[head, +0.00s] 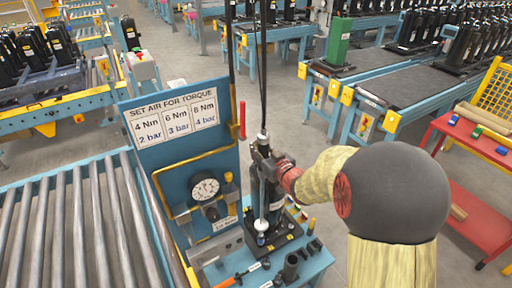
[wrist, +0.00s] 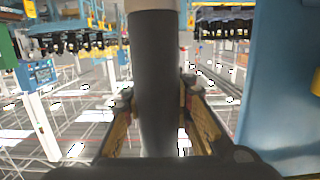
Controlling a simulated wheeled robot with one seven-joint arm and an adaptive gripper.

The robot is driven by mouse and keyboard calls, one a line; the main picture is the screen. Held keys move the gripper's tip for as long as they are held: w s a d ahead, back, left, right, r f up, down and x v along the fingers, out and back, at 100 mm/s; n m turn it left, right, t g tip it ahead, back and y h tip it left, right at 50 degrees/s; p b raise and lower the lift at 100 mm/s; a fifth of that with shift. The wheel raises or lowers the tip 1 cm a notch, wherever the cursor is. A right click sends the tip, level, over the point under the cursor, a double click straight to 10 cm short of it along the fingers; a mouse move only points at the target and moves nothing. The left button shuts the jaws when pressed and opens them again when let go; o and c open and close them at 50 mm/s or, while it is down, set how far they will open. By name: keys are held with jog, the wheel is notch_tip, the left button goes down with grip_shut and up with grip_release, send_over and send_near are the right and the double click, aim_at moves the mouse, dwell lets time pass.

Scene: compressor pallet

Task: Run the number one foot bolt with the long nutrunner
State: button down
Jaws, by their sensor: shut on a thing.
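My gripper (head: 266,165) is shut on the upright long nutrunner (head: 263,143), which hangs from dark lines above. In the wrist view the nutrunner is a thick dark grey cylinder (wrist: 156,85) between the two yellow-padded fingers (wrist: 160,128). A black compressor (head: 276,215) stands on a dark base plate (head: 288,237) directly below and behind the tool. The tool's slim lower end, with a white and blue tip (head: 261,238), is down near the base plate. I cannot tell whether it touches a bolt, and the number one foot bolt is not clear.
A blue panel (head: 135,155) carries a torque and air chart (head: 175,112), a gauge (head: 205,188) and yellow piping. A roller conveyor (head: 85,220) lies at left. Dark sockets (head: 291,266) and an orange-handled tool (head: 238,277) lie on the blue bench in front. A red cart (head: 470,145) stands right.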

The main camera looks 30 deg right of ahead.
jog(key=shift+f, duration=0.5)
dwell(0.3)
jog(key=shift+r, duration=0.1)
dwell(1.1)
notch_tip(320, 180, up, 5)
jog(key=p, duration=0.3)
jog(key=shift+r, duration=0.2)
dwell(0.3)
